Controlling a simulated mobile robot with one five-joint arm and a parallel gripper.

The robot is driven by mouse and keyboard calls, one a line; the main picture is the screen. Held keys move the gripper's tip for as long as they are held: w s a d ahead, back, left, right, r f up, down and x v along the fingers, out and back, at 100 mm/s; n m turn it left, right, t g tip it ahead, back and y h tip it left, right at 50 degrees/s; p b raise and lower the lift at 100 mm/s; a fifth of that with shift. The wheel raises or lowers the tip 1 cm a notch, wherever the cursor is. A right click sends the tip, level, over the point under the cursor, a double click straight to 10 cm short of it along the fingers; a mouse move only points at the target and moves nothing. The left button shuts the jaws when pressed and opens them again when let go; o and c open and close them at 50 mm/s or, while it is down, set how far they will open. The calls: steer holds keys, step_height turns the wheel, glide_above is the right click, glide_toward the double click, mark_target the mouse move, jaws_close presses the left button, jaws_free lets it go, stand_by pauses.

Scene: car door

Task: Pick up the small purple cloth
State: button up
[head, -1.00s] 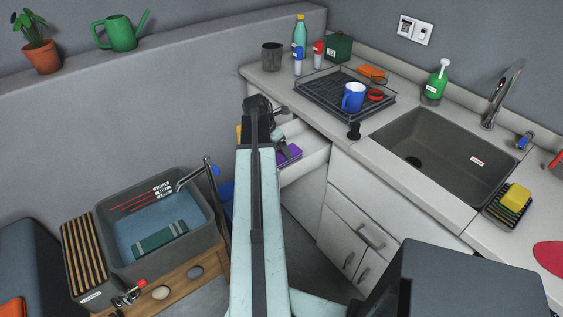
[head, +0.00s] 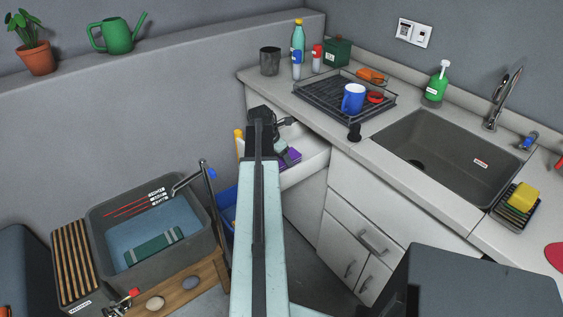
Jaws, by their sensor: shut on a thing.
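The small purple cloth (head: 292,156) shows as a small purple patch in the open drawer at the left end of the counter, right of my arm. My gripper (head: 284,146) is at the drawer, partly hidden behind my arm, and is shut on the cloth. The fingertips are small and dark, so the exact hold is hard to see. Part of the cloth is hidden.
The white drawer (head: 310,163) stands open below the counter. A dish rack (head: 330,103) with a blue mug (head: 353,98) sits above it, left of the sink (head: 440,150). A grey basin (head: 150,225) stands at the lower left. A blue bin (head: 226,205) is partly behind my arm.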

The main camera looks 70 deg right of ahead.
steer(key=shift+r, duration=0.1)
step_height(320, 180, up, 10)
steer(key=p, duration=1)
